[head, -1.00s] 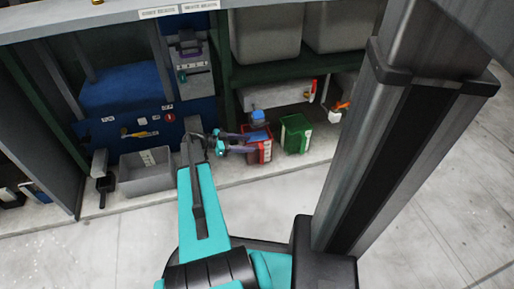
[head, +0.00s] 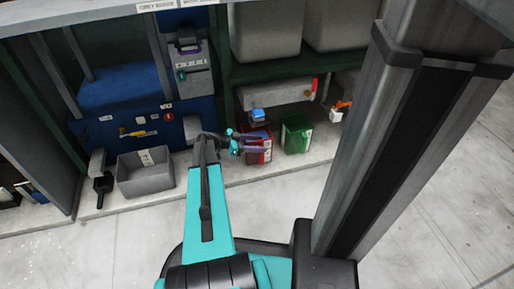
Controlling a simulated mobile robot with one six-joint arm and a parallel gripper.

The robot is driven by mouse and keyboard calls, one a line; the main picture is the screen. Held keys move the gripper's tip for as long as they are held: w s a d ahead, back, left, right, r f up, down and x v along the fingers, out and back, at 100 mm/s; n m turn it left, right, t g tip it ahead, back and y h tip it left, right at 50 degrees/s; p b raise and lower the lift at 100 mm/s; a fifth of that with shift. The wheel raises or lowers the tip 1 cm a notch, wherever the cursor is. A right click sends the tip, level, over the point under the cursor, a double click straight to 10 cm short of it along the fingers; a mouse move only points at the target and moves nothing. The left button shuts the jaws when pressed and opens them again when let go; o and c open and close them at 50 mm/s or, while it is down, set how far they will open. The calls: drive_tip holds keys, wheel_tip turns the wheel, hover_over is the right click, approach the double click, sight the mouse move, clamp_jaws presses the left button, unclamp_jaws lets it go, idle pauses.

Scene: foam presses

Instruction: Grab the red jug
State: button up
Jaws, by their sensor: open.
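The red jug (head: 266,157), with a pale label on its front, stands on the low ledge under the green shelf frame. My gripper (head: 263,142) is open, and its two fingers point right at the jug. The fingers overlap the jug's upper part in the picture and hide some of it. I cannot tell whether they touch the jug or are only in front of it.
A green jug (head: 296,135) stands close to the right of the red one. A blue-topped item (head: 258,115) is just behind. A grey bin (head: 146,179) sits to the left on the ledge. The floor (head: 120,245) in front is clear.

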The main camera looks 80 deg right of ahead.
idle(0.4)
clamp_jaws()
drive_tip(key=shift+r, duration=0.2)
drive_tip(key=s+a+r+p, duration=0.2)
drive_tip(key=s+a+p, duration=0.1)
drive_tip(key=a, duration=0.4)
drive_tip(key=s+a+r+p, duration=0.2)
drive_tip(key=s+a+p, duration=0.1)
drive_tip(key=a, duration=0.4)
drive_tip(key=shift+a+r+p, duration=0.3)
drive_tip(key=shift+a+r, duration=0.05)
drive_tip(key=shift+a, duration=0.05)
idle(0.6)
